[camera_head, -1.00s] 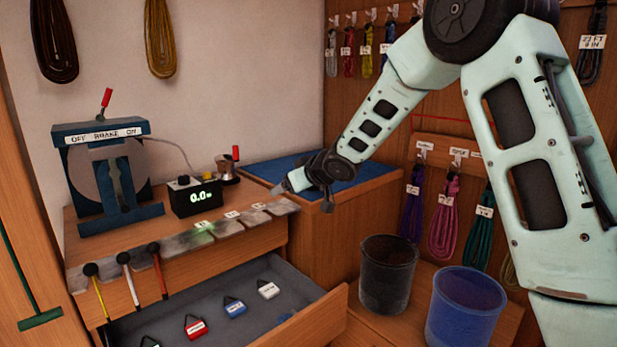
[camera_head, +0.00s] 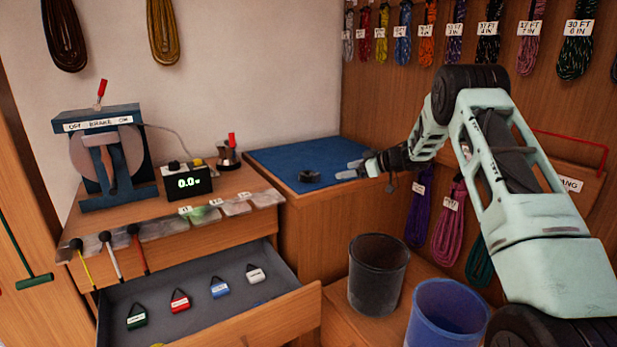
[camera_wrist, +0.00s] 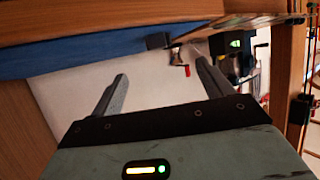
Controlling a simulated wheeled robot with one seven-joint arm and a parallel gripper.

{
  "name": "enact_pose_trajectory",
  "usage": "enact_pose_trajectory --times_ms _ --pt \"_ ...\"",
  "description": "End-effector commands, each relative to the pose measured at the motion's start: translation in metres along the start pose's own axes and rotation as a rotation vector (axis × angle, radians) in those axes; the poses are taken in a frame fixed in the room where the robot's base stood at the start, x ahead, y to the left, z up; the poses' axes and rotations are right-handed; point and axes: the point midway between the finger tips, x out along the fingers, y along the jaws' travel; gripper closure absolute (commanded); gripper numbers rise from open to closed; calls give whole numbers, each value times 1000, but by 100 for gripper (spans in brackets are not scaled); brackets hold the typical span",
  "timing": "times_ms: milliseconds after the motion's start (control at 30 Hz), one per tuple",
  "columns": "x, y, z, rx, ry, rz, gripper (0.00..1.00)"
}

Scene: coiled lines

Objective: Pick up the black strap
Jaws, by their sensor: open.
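The black strap (camera_head: 309,176) lies as a small dark coil on the blue mat (camera_head: 290,158), near its front edge. A small dark block in the wrist view, at the edge of the blue mat (camera_wrist: 80,50), looks like the same strap (camera_wrist: 157,41). My gripper (camera_head: 348,170) is open and empty, just right of the strap and apart from it, with its fingers pointing left. In the wrist view the two fingers (camera_wrist: 162,82) are spread wide with nothing between them.
Below, an open drawer (camera_head: 290,325) holds several tagged weights. A black bin (camera_head: 377,275) and blue bin (camera_head: 447,310) stand lower right.

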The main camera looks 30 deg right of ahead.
Motion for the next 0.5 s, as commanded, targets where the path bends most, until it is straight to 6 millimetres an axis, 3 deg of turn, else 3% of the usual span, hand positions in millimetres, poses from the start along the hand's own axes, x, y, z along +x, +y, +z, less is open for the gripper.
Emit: enact_pose_trajectory --times_ms 300,500 --pt "64 0 0 0 1 0 21" --pt "81 0 0 0 0 1 21"
